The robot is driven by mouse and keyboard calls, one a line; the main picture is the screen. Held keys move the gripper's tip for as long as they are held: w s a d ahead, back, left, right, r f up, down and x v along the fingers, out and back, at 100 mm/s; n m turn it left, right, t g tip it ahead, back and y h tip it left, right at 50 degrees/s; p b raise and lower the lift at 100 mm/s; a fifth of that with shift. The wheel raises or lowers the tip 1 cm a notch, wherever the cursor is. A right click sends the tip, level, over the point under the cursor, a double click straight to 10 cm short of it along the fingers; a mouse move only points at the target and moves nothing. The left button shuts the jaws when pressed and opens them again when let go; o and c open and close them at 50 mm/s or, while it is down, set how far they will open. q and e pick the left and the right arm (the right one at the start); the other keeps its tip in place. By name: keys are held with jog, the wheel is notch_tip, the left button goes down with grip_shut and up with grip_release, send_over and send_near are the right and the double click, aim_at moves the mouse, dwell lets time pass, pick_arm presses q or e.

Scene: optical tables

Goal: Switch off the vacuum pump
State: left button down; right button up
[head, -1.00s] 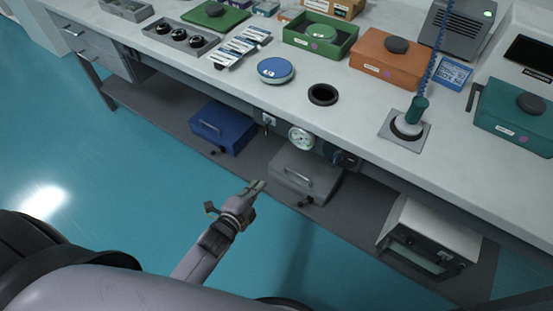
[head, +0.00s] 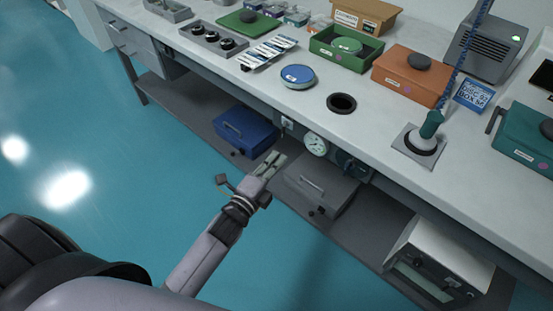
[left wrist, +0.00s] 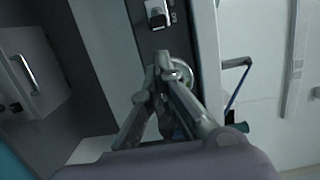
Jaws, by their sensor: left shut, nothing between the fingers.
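A small switch (head: 287,123) sits on the dark panel along the bench's front edge. A round white gauge (head: 316,144) and a dark knob (head: 352,165) are to its right. My left gripper (head: 276,160) is shut and empty, in front of the panel and below the switch in the picture. In the left wrist view the closed fingertips (left wrist: 155,76) overlap part of the gauge (left wrist: 184,72); the switch (left wrist: 157,14) shows above them. Whether the fingers touch anything cannot be told. No item is plainly marked as the vacuum pump. My right gripper is out of view.
A blue box (head: 246,131), a grey box (head: 318,186) with a handle and a white-topped unit (head: 440,262) stand on the lower shelf. The benchtop (head: 290,105) holds trays, cases and a blue round dish (head: 298,76). Open teal floor lies at left.

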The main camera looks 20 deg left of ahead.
aim_at(283, 132)
pick_arm(q)
jog(key=w, duration=0.5)
jog(key=w+d, duration=0.1)
jog(key=w, duration=0.1)
jog(key=shift+w+d, duration=0.1)
jog(key=shift+w, duration=0.05)
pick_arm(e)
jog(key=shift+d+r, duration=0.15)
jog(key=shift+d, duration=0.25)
